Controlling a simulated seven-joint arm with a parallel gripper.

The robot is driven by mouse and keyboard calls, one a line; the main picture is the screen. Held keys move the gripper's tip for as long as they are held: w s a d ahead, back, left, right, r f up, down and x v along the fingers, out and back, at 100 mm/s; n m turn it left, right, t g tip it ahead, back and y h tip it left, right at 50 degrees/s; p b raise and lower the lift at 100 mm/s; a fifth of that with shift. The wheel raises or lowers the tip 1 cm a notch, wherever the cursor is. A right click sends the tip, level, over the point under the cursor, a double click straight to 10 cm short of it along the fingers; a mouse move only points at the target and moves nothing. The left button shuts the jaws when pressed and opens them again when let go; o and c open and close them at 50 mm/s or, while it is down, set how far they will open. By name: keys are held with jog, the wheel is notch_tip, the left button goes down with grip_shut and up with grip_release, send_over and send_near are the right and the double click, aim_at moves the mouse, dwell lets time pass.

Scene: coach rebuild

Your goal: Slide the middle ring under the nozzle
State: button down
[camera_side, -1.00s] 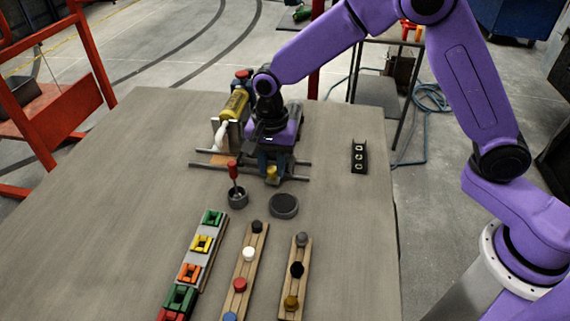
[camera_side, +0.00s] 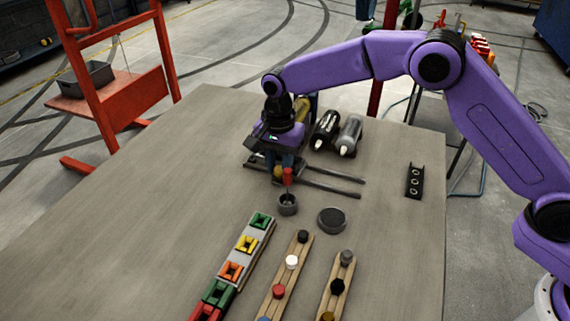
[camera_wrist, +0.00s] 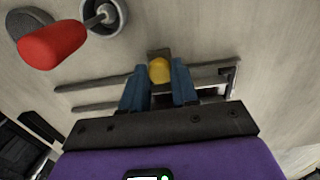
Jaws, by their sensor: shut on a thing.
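My gripper (camera_side: 279,172) is low over the left part of two dark parallel rails in the side view. In the wrist view its blue fingers (camera_wrist: 160,82) are shut around a yellow rounded knob (camera_wrist: 160,70), with a small brown-grey block (camera_wrist: 159,53) just beyond. The rails (camera_side: 335,189) run out to the right of my gripper. Behind them are a black bottle (camera_side: 325,130) and a grey bottle (camera_side: 349,135) with pale tips; a yellow bottle (camera_side: 303,107) is mostly behind my wrist. A black block (camera_side: 415,182) with three pale rings lies apart at right. I cannot tell what sits under any nozzle.
A red-handled tool (camera_side: 288,177) stands in a grey cup (camera_side: 288,205) close in front of my gripper. A dark disc (camera_side: 332,220) lies beside it. A coloured-block strip (camera_side: 232,270) and two wooden peg strips (camera_side: 287,278) lie nearer. The table's left is clear.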

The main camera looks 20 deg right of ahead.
jog(key=shift+r, duration=0.1)
jog(key=c, duration=0.8)
grip_release()
jog(key=shift+c, duration=0.2)
notch_tip(320, 180, up, 17)
jog(key=shift+r, duration=0.2)
jog(key=s+d+f+n, duration=0.3)
jog(key=s+d+n, duration=0.4)
jog(key=s, duration=0.5)
jog(key=s+d+f+n, duration=0.3)
jog(key=s+d+n, duration=0.4)
jog(key=s+d, duration=0.4)
jog(key=s+d+f+n, duration=0.2)
jog(key=s+d+n, duration=0.5)
jog(key=s, duration=0.6)
jog(key=shift+s+d+f+n, duration=0.2)
jog(key=shift+d+f+n, duration=0.15)
jog(key=shift+d, duration=0.6)
